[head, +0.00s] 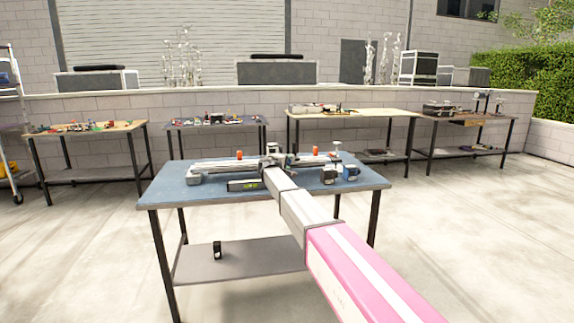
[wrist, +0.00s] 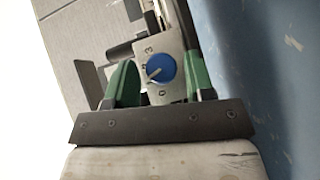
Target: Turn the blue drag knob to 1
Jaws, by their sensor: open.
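The blue drag knob (wrist: 161,69) is a round dial on a light grey metal plate (wrist: 171,44) in the wrist view. Its white pointer aims to the lower left. A 3 shows above it and what looks like a 0 below; the other marks are too small to read. My gripper (wrist: 159,62) is open, with one green finger on each side of the knob and a narrow gap on both sides. I cannot tell how deep the fingers reach. In the head view my arm extends to the device on the blue table (head: 160,190), and the knob is hidden.
A black box with a green display (head: 243,185) lies near the table's front edge. Dark-and-silver parts (head: 328,175) stand to the right of my arm. Orange pieces (head: 315,151) stand behind. Several other worktables line the wall.

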